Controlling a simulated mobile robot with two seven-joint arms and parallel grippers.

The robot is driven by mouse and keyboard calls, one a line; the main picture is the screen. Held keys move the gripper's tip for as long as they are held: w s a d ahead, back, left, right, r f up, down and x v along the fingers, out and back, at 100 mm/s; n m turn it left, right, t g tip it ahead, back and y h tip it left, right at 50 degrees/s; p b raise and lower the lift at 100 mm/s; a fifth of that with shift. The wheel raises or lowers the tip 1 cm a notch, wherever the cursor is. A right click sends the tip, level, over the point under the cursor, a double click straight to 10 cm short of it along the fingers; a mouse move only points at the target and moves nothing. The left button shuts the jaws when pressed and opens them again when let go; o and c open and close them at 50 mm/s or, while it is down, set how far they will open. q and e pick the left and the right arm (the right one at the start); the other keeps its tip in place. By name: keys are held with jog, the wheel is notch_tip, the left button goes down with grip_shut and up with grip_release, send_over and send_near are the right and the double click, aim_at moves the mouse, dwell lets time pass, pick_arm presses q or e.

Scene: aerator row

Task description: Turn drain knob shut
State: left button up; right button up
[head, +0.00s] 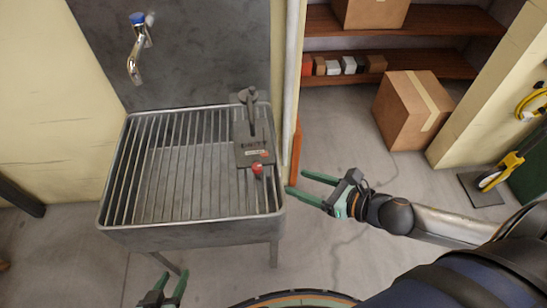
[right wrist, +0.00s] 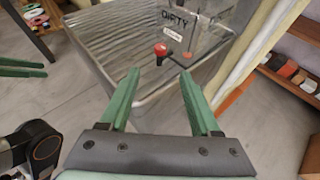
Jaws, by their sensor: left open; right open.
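A red knob (head: 257,168) sits at the lower end of a grey plate marked DIRTY (head: 253,140), on the right side of the slatted metal sink (head: 180,228). In the right wrist view the red knob (right wrist: 160,50) shows just beyond the fingertips, roughly centred between them. My right gripper (head: 297,182) is open and empty, to the right of the sink's rim and apart from the knob. My left gripper (head: 172,277) is open and empty at the bottom edge of the head view, in front of the sink. I cannot tell the knob's turning position.
A tap with a blue top (head: 138,50) is on the wall above the sink. A grey lever (head: 248,97) stands at the plate's upper end. A pale pipe (head: 291,80) and an orange upright piece (head: 296,155) stand beside the sink. A cardboard box (head: 412,108) is further right.

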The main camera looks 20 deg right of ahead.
aim_at(260, 168)
jog(key=shift+n, duration=0.3)
jog(key=b+x, duration=0.1)
jog(key=x, duration=1)
jog(key=shift+w+d+b, duration=0.1)
jog(key=shift+b, duration=0.2)
jog(key=shift+w+a+f, duration=0.2)
jog(key=shift+w+a, duration=0.2)
jog(key=shift+w, duration=0.2)
jog(key=c, duration=1)
grip_shut()
